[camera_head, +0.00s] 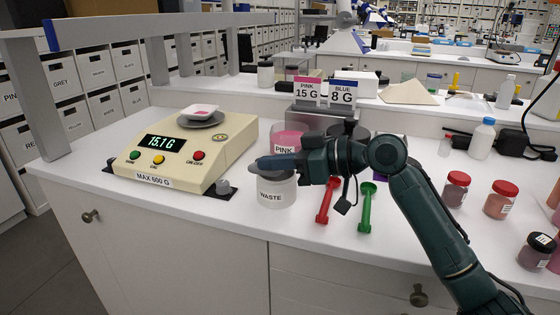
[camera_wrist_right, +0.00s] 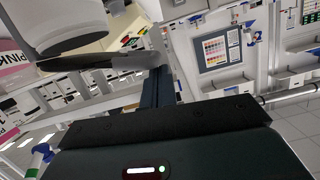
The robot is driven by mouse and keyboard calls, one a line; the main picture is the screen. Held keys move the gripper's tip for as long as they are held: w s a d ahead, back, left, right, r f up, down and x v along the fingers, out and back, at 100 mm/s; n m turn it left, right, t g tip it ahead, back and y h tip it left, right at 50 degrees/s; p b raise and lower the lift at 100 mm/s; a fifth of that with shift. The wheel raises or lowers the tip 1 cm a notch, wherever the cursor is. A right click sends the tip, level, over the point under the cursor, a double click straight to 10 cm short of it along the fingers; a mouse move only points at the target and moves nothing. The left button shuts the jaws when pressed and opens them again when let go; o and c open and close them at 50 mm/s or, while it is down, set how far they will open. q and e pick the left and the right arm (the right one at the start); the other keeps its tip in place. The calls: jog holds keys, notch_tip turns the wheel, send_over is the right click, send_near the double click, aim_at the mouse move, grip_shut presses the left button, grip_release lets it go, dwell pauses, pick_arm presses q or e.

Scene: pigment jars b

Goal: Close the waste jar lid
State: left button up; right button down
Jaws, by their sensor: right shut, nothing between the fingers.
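The waste jar (camera_head: 276,194), white and labelled WASTE, stands upright near the front edge of the counter, right of the scale. My right gripper (camera_head: 262,164) reaches in from the right across the top of this jar, its fingers shut and empty, pointing left. The gripper covers most of the jar's top in the head view, so I cannot tell how the lid sits. In the right wrist view a white jar body (camera_wrist_right: 62,22) shows at the upper left, with a dark and grey flat edge against it. My left gripper is out of view.
The beige scale (camera_head: 187,155) reads 15.1 G and holds a small white dish. A PINK jar (camera_head: 284,141) stands close behind the waste jar. A red scoop (camera_head: 328,200) and a green scoop (camera_head: 367,208) lie to the right. Red-lidded jars (camera_head: 501,200) stand farther right.

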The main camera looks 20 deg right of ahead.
pick_arm(q)
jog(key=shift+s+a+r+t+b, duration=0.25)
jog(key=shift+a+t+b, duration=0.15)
jog(key=shift+b, duration=0.4)
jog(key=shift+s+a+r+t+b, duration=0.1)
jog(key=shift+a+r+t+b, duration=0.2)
jog(key=shift+b, duration=0.5)
pick_arm(e)
jog(key=shift+s+a+f+n+t+h, duration=0.15)
jog(key=shift+f+n, duration=0.3)
jog(key=shift+f, duration=0.3)
jog(key=shift+s+a+f+n+t+h, duration=0.1)
jog(key=shift+s+f+n+t, duration=0.1)
jog(key=shift+f+n, duration=0.35)
jog(key=shift+s+a+f+n+t+h, duration=0.15)
jog(key=shift+f+n, duration=0.15)
jog(key=shift+f, duration=0.6)
